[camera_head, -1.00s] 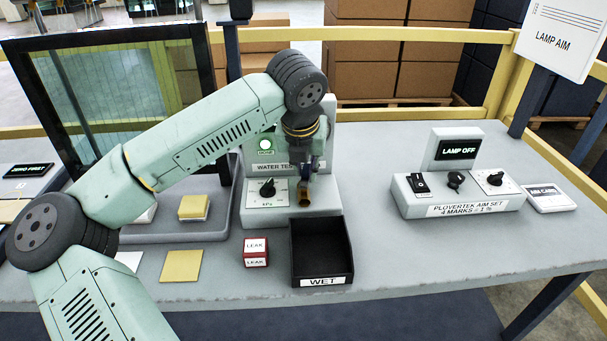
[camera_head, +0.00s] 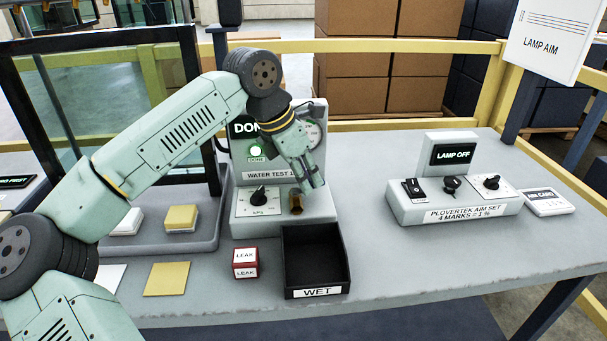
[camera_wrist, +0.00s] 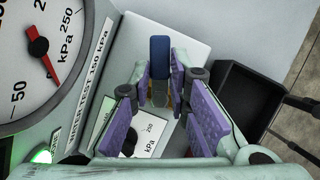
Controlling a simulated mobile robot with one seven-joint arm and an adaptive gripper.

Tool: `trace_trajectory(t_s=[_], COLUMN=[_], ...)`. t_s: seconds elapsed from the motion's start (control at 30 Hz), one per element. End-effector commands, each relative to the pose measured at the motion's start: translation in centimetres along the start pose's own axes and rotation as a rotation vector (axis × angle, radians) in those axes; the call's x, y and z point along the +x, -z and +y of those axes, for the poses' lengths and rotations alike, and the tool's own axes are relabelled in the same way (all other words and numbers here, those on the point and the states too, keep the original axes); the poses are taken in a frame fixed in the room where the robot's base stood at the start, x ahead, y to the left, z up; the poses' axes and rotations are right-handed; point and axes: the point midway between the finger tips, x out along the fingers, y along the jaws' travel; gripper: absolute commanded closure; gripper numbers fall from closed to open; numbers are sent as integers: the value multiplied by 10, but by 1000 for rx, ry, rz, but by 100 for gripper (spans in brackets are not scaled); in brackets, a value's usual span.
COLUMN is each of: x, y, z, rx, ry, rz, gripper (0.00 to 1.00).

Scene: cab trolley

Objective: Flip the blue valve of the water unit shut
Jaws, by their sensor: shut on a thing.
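The water unit (camera_head: 322,206) stands at the middle of the bench, with a green lamp (camera_head: 256,152) lit beside the word DONE, a black knob (camera_head: 258,196), a round gauge (camera_head: 314,134) and a brass spout (camera_head: 296,204). In the wrist view the blue valve (camera_wrist: 159,52) is a blue lever between the purple-padded fingers of my gripper (camera_wrist: 160,80). My gripper also shows in the head view (camera_head: 314,186), tilted down in front of the unit, shut on the valve. The valve is hidden by my gripper in the head view.
An open black WET bin (camera_head: 341,270) stands just in front of the unit, with a red LEAK block (camera_head: 245,263) to its left. A glass panel (camera_head: 130,110) in a black frame stands left. The lamp aim set (camera_head: 455,200) is right, with clear bench between.

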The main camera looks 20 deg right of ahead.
Motion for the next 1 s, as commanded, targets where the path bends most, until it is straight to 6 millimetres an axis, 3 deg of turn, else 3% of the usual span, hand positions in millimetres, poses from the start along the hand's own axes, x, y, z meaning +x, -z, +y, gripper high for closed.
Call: trace_trajectory(t_s=[0.5,1.0], x=[-1,-1], y=[1,2], z=[-8,-9], rx=[319,384], ry=[132,158], rz=[1,2], gripper=[100,100])
